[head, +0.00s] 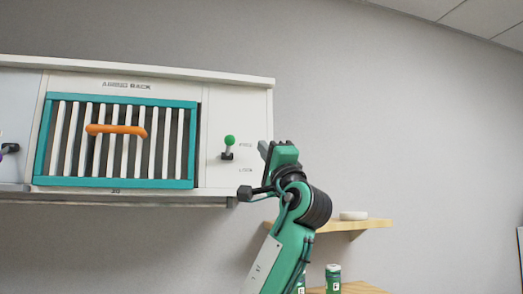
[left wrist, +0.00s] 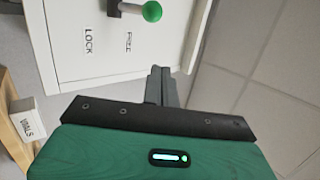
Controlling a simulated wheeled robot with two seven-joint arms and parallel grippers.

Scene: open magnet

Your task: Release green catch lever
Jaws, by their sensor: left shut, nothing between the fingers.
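The green catch lever (head: 229,141) is a green ball on a short stem, on the white panel right of the slatted rack door. Its ball points up, level with the upper label, which reads FREE in the left wrist view; LOCK is printed below. The lever's ball (left wrist: 151,11) is at the top edge of the left wrist view, its base partly cut off. My left gripper (head: 264,149) is just right of the lever, apart from it. Its fingers (left wrist: 160,85) are shut and empty. My right gripper is in neither view.
The teal-framed door (head: 120,183) has white slats and an orange handle (head: 116,130). Another dark lever with a purple tip (head: 10,148) is at the far left. A wooden shelf (head: 370,224) is right of my arm.

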